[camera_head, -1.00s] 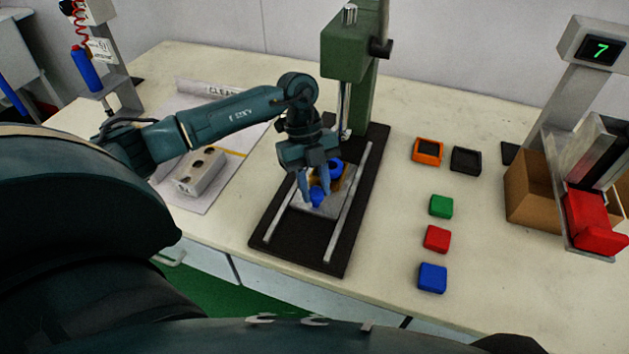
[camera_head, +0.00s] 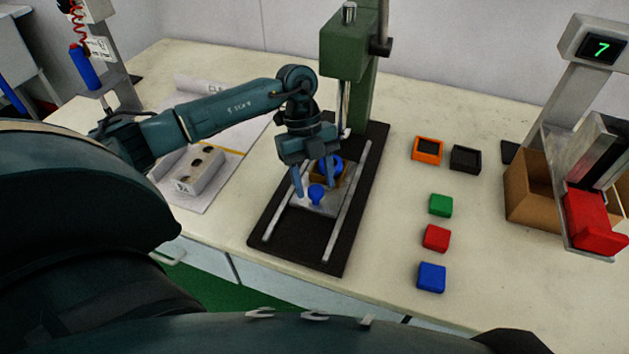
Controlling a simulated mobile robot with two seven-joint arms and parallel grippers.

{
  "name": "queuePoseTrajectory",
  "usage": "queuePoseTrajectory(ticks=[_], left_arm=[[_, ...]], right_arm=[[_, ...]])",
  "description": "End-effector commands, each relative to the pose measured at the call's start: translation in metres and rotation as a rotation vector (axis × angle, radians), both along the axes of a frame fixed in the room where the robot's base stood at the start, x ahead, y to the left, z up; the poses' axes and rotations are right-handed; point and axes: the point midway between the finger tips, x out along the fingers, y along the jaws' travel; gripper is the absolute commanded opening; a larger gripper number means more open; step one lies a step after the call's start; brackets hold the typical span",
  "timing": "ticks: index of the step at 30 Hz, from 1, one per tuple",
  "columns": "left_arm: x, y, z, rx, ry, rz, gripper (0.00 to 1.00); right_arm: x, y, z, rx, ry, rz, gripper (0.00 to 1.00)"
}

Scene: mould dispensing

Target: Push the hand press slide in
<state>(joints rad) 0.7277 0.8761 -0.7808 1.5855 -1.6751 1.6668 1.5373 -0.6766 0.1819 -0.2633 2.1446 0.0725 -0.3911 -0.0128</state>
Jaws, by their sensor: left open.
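The hand press (camera_head: 345,57) is green and stands at the back of its black base (camera_head: 295,238). Two metal rails run along the base. The slide (camera_head: 325,207), a grey plate with a blue knob (camera_head: 316,193) at its front, sits between the rails. A brownish piece with a blue part (camera_head: 335,168) is on the slide, partly hidden by my gripper. My left gripper (camera_head: 314,192) is open, pointing down over the slide. Its fingers are on either side of the knob; I cannot tell whether they touch it. My right gripper is not in view.
Green (camera_head: 441,205), red (camera_head: 436,238) and blue (camera_head: 432,277) blocks lie right of the press, with orange (camera_head: 427,150) and black (camera_head: 465,159) square pieces behind them. A grey block with holes (camera_head: 190,172) lies on a sheet at left. A display stand (camera_head: 590,45) is at right.

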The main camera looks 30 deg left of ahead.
Motion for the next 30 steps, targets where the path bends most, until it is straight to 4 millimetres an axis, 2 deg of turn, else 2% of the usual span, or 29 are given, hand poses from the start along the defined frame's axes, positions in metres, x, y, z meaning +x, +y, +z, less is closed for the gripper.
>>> queuePoseTrajectory(ticks=[6, 10, 15, 23, 26, 28, 30], left_arm=[[0.008, 0.013, 0.035, 0.001, -0.005, 0.002, 0.51], [0.012, 0.019, 0.052, 0.001, -0.004, 0.002, 0.51], [0.013, 0.022, 0.061, 0.001, -0.002, 0.002, 0.51], [0.013, 0.022, 0.062, 0.001, -0.001, 0.001, 0.51], [0.014, 0.026, 0.063, 0.002, -0.005, 0.050, 0.51], [0.014, 0.033, 0.071, 0.003, -0.009, 0.136, 0.51], [0.012, 0.039, 0.083, 0.003, -0.009, 0.232, 0.51]], right_arm=[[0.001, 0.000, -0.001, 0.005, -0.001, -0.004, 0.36], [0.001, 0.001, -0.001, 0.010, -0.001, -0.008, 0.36], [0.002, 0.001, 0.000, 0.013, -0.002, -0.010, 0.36], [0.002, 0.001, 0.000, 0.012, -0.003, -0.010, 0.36], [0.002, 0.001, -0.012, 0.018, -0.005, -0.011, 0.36], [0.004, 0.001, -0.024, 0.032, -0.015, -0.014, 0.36], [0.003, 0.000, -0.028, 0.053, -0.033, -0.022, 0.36]])
